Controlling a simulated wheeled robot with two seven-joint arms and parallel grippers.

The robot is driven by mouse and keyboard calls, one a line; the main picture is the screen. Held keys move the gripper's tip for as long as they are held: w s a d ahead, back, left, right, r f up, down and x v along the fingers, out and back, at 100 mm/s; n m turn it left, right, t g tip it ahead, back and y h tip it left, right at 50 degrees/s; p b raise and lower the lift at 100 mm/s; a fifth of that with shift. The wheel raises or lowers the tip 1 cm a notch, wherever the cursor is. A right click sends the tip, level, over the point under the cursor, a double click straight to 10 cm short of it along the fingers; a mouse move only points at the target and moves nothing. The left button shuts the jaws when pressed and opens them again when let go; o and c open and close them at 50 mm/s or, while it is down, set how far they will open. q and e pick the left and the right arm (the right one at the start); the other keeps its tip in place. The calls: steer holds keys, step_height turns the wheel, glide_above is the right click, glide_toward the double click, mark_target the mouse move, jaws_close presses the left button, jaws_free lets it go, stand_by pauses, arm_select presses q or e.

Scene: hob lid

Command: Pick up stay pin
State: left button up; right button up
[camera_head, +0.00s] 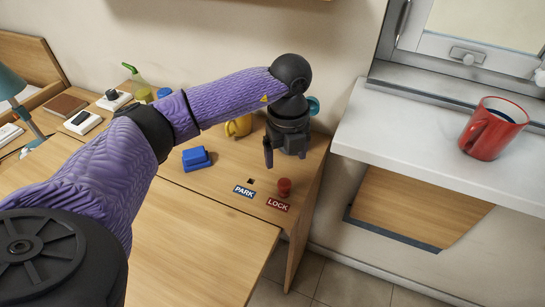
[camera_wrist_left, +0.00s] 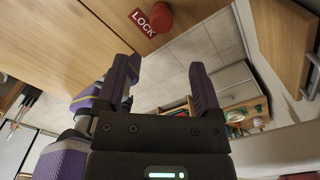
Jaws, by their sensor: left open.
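The stay pin shows as a red round knob (camera_head: 284,186) standing at the LOCK label (camera_head: 278,204) near the desk's right end. Its shaft below the knob is mostly hidden. The knob also shows at the top of the left wrist view (camera_wrist_left: 162,17). My left gripper (camera_head: 285,154) is open and empty, with its fingers pointing down a little behind and above the knob. In the left wrist view its two fingers (camera_wrist_left: 164,80) are spread apart, and the knob lies beyond their tips. My right gripper is not in view.
A PARK label (camera_head: 244,191) with a small dark hole (camera_head: 250,181) is left of the knob. A blue block (camera_head: 196,159), a yellow mug (camera_head: 239,126) and a teal item (camera_head: 313,105) are around my arm. A white sill with a red mug (camera_head: 490,133) is at the right.

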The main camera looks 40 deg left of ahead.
mark_target(285, 182)
arm_select(q)
step_height(285, 182, down, 10)
steer(key=b, duration=0.5)
steer(key=shift+w+a, duration=0.1)
steer(key=shift+w, duration=0.05)
steer(key=shift+r, duration=0.1)
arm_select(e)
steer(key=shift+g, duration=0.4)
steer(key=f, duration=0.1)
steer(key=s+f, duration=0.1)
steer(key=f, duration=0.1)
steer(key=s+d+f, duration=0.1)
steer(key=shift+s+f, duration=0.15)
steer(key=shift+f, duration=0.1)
arm_select(q)
steer(key=c, duration=0.9)
jaws_close()
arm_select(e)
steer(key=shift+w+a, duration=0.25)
